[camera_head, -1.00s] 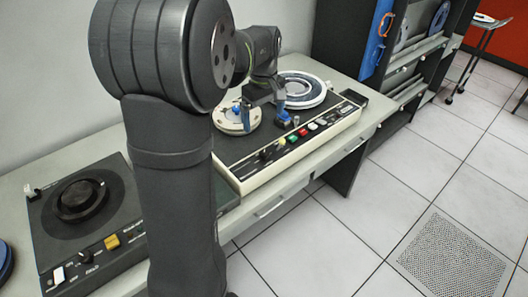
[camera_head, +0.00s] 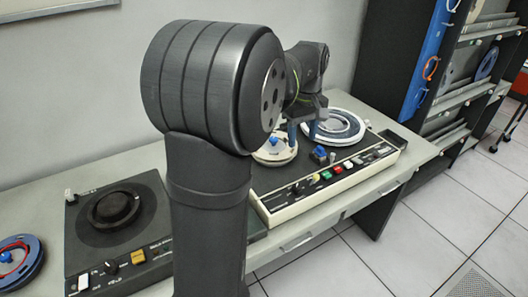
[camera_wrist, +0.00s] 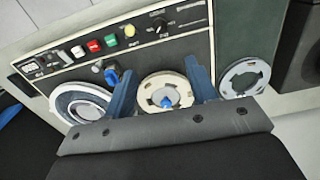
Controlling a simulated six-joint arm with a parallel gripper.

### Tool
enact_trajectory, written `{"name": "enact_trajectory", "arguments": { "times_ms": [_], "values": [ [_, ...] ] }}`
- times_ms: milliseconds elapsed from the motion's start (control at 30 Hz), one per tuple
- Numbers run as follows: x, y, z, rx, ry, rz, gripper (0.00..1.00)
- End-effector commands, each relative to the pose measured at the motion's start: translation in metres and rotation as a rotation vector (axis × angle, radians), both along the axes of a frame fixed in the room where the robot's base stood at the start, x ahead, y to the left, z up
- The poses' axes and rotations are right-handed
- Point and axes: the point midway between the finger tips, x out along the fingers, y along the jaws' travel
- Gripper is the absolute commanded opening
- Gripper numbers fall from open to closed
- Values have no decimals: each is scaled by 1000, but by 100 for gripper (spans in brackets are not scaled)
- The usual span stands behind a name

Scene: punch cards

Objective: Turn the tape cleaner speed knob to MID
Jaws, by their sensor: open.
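A tape machine (camera_head: 263,182) with two reels stands on the bench. A black knob with markings around it (camera_wrist: 159,26) sits on its front panel; it also shows in the head view (camera_head: 295,189). Its label and setting are too small to read. My gripper (camera_head: 303,141) is open and empty above the machine, near the cream reel (camera_head: 275,149). In the wrist view, the fingers of my gripper (camera_wrist: 162,75) flank the cream reel, pointing towards the panel, with the knob beyond them and apart.
A second unit (camera_head: 80,225) at left has a large round black hub, a black knob (camera_head: 110,267) and a yellow button. On the tape machine, coloured buttons (camera_head: 326,175) and a blue-topped part (camera_head: 319,154) stand near my fingers. A blue-edged reel (camera_head: 18,262) lies far left.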

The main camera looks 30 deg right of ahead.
Motion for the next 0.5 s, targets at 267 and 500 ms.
{"name": "enact_trajectory", "arguments": {
  "times_ms": [267,500],
  "values": [
    [-1,0,-3,-3,-1,-388,52],
    [-2,1,-7,-5,-2,-894,52]
  ]
}}
